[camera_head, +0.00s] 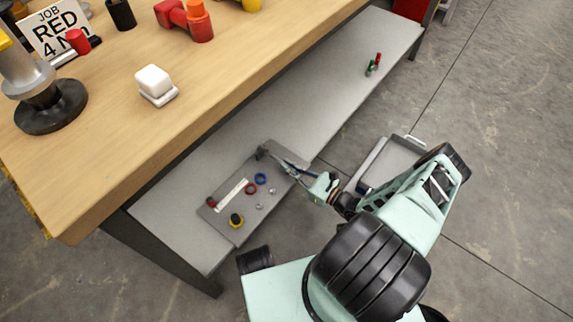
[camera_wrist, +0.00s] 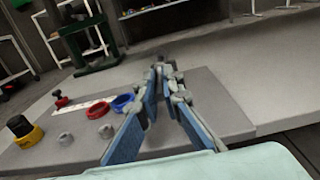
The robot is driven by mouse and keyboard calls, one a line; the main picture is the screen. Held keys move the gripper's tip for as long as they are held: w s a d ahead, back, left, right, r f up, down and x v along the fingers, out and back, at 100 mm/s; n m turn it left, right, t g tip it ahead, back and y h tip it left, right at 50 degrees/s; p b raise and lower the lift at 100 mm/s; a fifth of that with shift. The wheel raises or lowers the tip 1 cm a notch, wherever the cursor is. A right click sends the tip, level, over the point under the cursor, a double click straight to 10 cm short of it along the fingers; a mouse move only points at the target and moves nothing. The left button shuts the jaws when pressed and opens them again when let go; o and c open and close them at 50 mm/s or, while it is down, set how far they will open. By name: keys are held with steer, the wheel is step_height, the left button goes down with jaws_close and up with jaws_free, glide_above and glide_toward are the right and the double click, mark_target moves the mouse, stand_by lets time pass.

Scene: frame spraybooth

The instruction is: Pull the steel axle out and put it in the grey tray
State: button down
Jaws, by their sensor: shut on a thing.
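My gripper (camera_head: 284,164) reaches over a grey board (camera_head: 225,222) on the low shelf, its tips at a small dark grey upright fitting (camera_head: 261,153) at the board's far end. In the wrist view the blue-padded fingers (camera_wrist: 160,78) close together at their tips on a small grey piece, which I take to be the steel axle. The fingers hide most of it, so I cannot tell how much still sits in the fitting. The grey tray (camera_head: 379,153) stands on the floor to the right, partly hidden by my arm.
The board carries a blue ring (camera_head: 261,178), a red ring (camera_head: 251,188), a yellow-and-black knob (camera_head: 236,220) and small nuts (camera_head: 272,190). The wooden bench top (camera_head: 200,100) overhangs the shelf (camera_head: 330,110). Small red and green items (camera_head: 373,65) lie farther along.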

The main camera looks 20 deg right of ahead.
steer(key=shift+v, duration=1.05)
